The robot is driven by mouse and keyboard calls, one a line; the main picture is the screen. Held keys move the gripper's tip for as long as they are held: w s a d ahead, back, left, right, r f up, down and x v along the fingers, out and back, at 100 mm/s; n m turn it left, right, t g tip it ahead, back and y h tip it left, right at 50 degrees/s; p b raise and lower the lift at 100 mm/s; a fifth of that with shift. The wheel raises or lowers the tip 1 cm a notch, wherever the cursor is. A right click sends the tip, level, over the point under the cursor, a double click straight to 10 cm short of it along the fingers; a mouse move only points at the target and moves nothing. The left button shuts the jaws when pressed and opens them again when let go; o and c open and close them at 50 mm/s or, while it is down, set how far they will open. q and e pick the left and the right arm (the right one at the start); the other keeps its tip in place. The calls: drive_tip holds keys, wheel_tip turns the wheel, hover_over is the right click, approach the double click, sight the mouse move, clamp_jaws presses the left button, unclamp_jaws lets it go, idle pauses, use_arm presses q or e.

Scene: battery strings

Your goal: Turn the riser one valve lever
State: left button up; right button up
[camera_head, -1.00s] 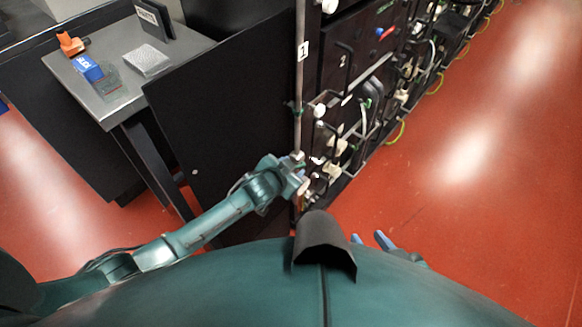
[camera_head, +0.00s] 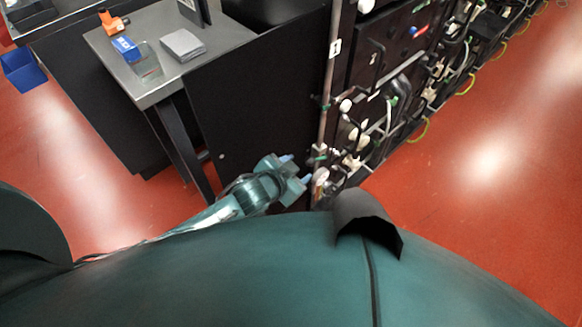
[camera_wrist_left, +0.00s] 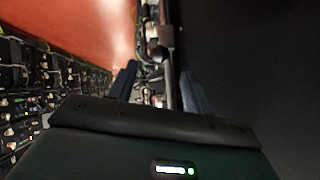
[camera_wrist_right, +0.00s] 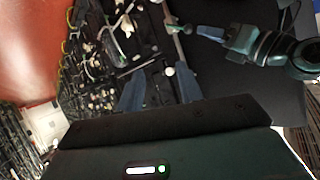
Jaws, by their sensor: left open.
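The riser one pipe (camera_head: 331,70), a thin upright grey pipe with a white "1" label (camera_head: 335,47), runs down the near edge of the dark rack. A small green fitting (camera_head: 318,150) sits low on it; I cannot clearly make out the lever's handle. My left gripper (camera_head: 297,169) is open and empty, just left of this fitting, with its blue fingertips pointing at the pipe and apparently a small gap between. In the left wrist view the pipe (camera_wrist_left: 168,70) shows between the spread fingers. My right gripper (camera_wrist_right: 160,88) is open and empty; the head view does not show it.
A dark panel (camera_head: 255,95) stands left of the pipe. A grey table (camera_head: 225,37) behind it holds a blue box (camera_head: 126,48), an orange item and a grey block. The rack (camera_head: 400,60) with cables extends away right. Red floor (camera_head: 480,160) is clear.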

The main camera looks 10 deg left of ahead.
use_arm(q)
drive_tip(key=v, duration=0.2)
drive_tip(key=shift+s+a+r, duration=0.15)
drive_tip(key=shift+s+r, duration=0.1)
